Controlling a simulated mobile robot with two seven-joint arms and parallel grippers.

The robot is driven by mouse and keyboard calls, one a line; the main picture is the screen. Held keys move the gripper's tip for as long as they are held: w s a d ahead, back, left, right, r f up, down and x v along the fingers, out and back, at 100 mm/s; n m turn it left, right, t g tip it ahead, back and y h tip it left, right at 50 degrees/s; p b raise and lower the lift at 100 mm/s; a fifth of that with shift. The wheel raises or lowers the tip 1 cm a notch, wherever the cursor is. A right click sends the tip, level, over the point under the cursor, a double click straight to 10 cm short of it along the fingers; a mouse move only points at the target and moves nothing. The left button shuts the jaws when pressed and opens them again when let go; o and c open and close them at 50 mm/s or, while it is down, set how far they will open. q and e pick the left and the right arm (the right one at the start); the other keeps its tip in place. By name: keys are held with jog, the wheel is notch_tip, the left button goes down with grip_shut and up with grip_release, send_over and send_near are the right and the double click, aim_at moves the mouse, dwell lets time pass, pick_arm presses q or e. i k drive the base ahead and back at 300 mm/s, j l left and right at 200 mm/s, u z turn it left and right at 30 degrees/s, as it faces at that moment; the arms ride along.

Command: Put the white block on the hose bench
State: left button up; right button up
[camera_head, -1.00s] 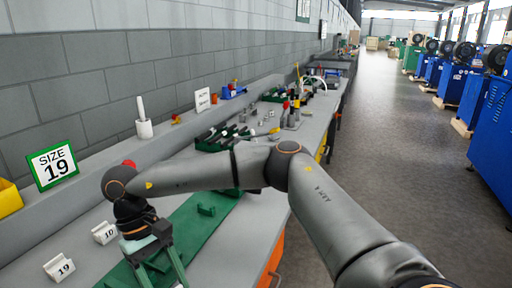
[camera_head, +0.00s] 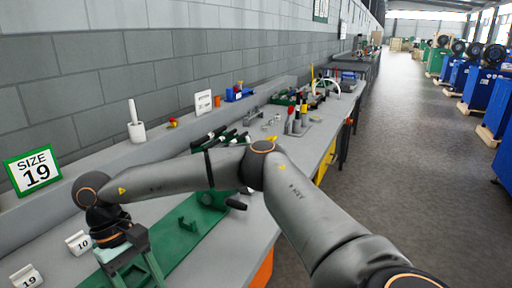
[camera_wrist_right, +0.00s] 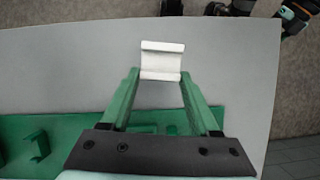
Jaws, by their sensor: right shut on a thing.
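The white block (camera_wrist_right: 162,60) is between the green fingertips of my right gripper (camera_wrist_right: 160,76) in the right wrist view, with grey bench top behind it. My right gripper is shut on it. In the head view my right gripper (camera_head: 130,268) points down over the near end of the grey bench (camera_head: 232,240), and the held block cannot be made out there. Black hoses in a green rack (camera_head: 215,140) stand farther along the bench; I cannot tell which part is called the hose bench.
White stands marked 10 (camera_head: 79,243) and 19 (camera_head: 27,277) sit left of the gripper. A green mat (camera_head: 178,240) lies along the bench. A SIZE 19 sign (camera_head: 33,171) leans at the back. Blue machines (camera_head: 488,95) line the aisle (camera_head: 410,170) at right.

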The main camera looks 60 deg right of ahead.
aim_at(133, 214)
jog(key=k+l+u, duration=0.1)
jog(key=l+u, duration=0.15)
jog(key=l, duration=0.15)
jog(key=k+l+u, duration=0.2)
jog(key=l, duration=0.25)
jog(key=l+u, duration=0.25)
jog(key=l, duration=0.15)
jog(key=i, duration=0.35)
